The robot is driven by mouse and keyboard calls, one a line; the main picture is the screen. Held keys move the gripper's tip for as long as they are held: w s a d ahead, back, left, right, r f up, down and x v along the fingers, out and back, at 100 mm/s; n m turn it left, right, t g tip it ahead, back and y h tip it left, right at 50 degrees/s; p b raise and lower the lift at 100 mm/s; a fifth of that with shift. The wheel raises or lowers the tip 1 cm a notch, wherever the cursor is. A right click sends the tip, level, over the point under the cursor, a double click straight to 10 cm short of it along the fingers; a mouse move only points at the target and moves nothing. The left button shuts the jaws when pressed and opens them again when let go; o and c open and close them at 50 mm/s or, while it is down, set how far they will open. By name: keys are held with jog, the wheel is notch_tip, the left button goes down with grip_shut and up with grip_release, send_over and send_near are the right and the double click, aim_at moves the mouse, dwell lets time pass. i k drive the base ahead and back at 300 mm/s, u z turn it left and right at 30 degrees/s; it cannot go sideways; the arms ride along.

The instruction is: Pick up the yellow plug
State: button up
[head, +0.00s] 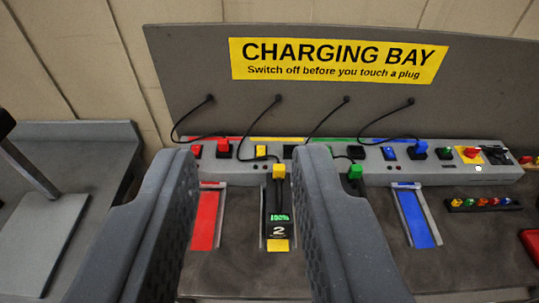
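The yellow plug (279,171) is a small yellow block at the top end of a black unit (279,205) marked 2, with a lit green display and a yellow lower end. Whether the plug sits in the unit or rests on it, I cannot tell. My gripper (247,152) is open and empty. Its two grey fingers stand wide apart in the foreground, with the yellow plug showing between them, nearer the right finger. The fingers hide parts of the counter and the socket strip.
A grey strip (450,172) carries switches and sockets, including a yellow switch (261,151), red plug (224,149) and blue plug (420,150). A green plug (355,172) stands right of my right finger. Black cables hang from the back panel (180,65). Red (205,220) and blue (416,218) bays flank the unit.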

aim_at(278, 168)
jog(key=z, duration=0.1)
jog(key=i, duration=1.2)
jog(key=z, duration=0.55)
